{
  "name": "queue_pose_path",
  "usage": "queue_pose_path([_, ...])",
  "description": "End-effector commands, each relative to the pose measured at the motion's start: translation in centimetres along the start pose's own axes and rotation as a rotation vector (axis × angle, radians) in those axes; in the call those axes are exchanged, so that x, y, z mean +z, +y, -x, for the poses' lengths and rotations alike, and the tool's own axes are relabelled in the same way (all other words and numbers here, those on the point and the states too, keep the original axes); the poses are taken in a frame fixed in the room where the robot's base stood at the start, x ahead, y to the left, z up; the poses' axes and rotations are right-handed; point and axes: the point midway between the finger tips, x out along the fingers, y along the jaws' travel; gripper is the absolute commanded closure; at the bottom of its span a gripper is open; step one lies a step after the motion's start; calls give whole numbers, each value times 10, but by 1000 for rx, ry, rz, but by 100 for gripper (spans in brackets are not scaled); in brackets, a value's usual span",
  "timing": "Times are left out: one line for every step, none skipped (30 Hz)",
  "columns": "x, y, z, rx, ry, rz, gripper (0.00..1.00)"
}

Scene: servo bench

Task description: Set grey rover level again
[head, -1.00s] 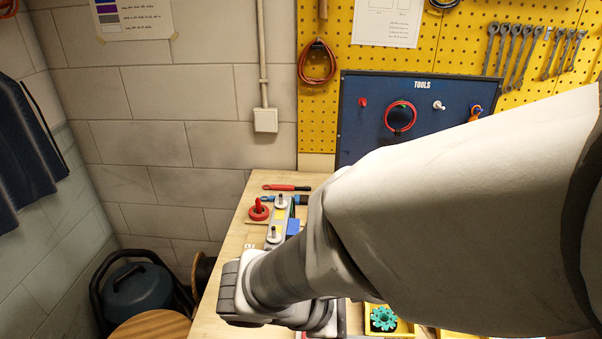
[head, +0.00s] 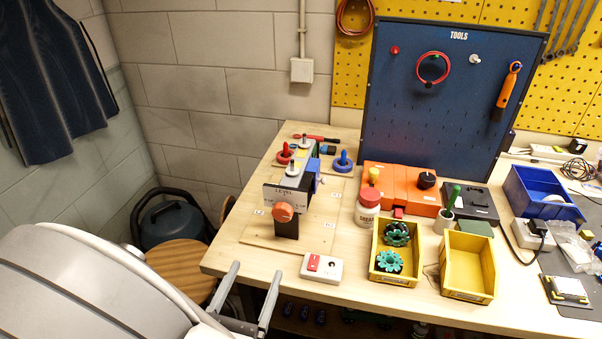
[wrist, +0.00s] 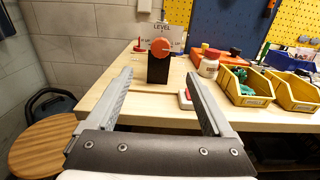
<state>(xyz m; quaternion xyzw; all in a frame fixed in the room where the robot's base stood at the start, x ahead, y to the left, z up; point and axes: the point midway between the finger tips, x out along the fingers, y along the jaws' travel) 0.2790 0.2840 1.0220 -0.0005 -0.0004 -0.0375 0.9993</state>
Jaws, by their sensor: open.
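A grey body with upright pegs, which looks like the grey rover (head: 303,158), stands at the back left of the bench; the level sign partly hides it and I cannot tell its tilt. In front of it is a round orange knob (head: 283,212) on a black post (head: 287,230), under a white sign reading LEVEL (head: 287,192). The wrist view shows the knob (wrist: 160,47) straight ahead, beyond and above the fingertips. My gripper (head: 258,270) is open and empty at the bench's front edge, apart from the knob; it fills the lower wrist view (wrist: 160,76).
A white box with a red switch (head: 322,266) lies right of the gripper. Two yellow bins (head: 396,281), a white jar (head: 368,213) and an orange case (head: 401,190) stand further right. A wooden stool (head: 180,262) is below left. The board around the post is mostly clear.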

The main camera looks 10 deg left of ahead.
Motion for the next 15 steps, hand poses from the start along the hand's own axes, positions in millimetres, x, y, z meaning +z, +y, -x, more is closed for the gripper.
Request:
queue_pose_path([1, -2, -11, -5, -2, 1, 14])
queue_pose_path([1, -2, -17, -6, -2, 0, 14])
queue_pose_path([0, -2, -26, -7, -1, -1, 14])
queue_pose_path([1, -2, -33, -7, -2, -1, 14])
queue_pose_path([1, -2, -39, -8, -2, -1, 14])
queue_pose_path([1, -2, -48, -8, -1, -2, 14])
queue_pose_path([1, -2, -55, -7, -2, -2, 14])
queue_pose_path([1, -2, -62, -7, -1, -2, 14])
queue_pose_path([1, -3, -71, -8, -1, -1, 14])
queue_pose_path([1, -2, -77, -7, -1, -1, 14])
queue_pose_path([0, -2, -84, -8, -1, -1, 14])
queue_pose_path([0, -2, -92, -7, -1, -1, 14])
queue_pose_path([1, -2, -99, -7, -1, -1, 14])
queue_pose_path([1, -2, -105, -7, -1, -1, 14])
queue_pose_path([0, -2, -113, -7, 0, -2, 14])
